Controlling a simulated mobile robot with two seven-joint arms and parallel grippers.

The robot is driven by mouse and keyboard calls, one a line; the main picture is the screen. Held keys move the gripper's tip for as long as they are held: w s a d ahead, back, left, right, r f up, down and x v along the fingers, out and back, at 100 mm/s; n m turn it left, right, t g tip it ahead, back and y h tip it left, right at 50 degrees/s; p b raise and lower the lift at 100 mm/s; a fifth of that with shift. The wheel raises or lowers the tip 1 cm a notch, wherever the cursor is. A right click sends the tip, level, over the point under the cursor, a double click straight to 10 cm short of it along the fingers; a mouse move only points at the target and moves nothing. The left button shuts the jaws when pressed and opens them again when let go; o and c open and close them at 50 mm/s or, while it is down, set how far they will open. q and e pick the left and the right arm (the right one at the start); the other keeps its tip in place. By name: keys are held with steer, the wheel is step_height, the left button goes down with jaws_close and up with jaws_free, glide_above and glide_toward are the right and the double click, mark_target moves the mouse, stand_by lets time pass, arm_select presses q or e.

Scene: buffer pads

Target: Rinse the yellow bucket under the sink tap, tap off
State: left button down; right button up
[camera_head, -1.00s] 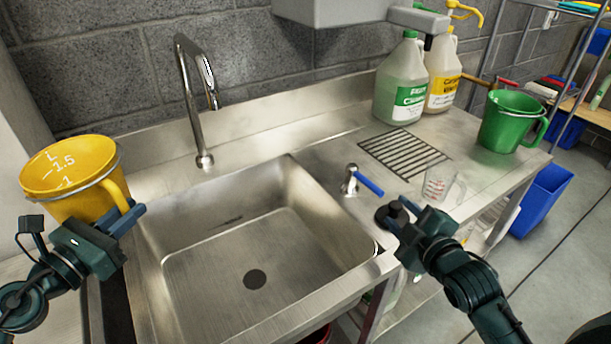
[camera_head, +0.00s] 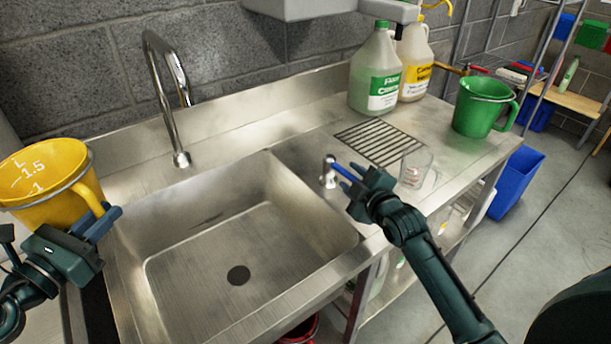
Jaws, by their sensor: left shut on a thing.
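The yellow bucket (camera_head: 42,182) is at the left edge, upright, held left of the sink basin (camera_head: 215,235). My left gripper (camera_head: 100,222) is shut on its handle. The curved steel tap (camera_head: 168,100) stands behind the basin, and no water shows under its spout. The tap's lever (camera_head: 343,173), with a blue handle on a metal post, stands right of the basin. My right gripper (camera_head: 352,179) is at the lever's free end with its fingers apart. The picture does not settle whether they touch the lever.
A clear measuring cup (camera_head: 415,169) stands just right of my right gripper. A drain grate (camera_head: 382,146), a green-labelled jug (camera_head: 375,70), a yellow-labelled jug (camera_head: 414,65) and a green bucket (camera_head: 482,107) are further back. A blue bin (camera_head: 517,180) stands beyond the counter's right end.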

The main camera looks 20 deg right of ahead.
steer(key=shift+c, duration=0.6)
jaws_close()
steer(key=shift+w+d+r+n+y, duration=0.1)
steer(key=shift+d+n+y, duration=0.1)
steer(key=shift+n+y, duration=0.35)
steer(key=shift+w+d+n+y, duration=0.1)
steer(key=shift+d+n+y, duration=0.2)
steer(key=shift+y, duration=0.25)
steer(key=shift+o, duration=0.6)
jaws_free()
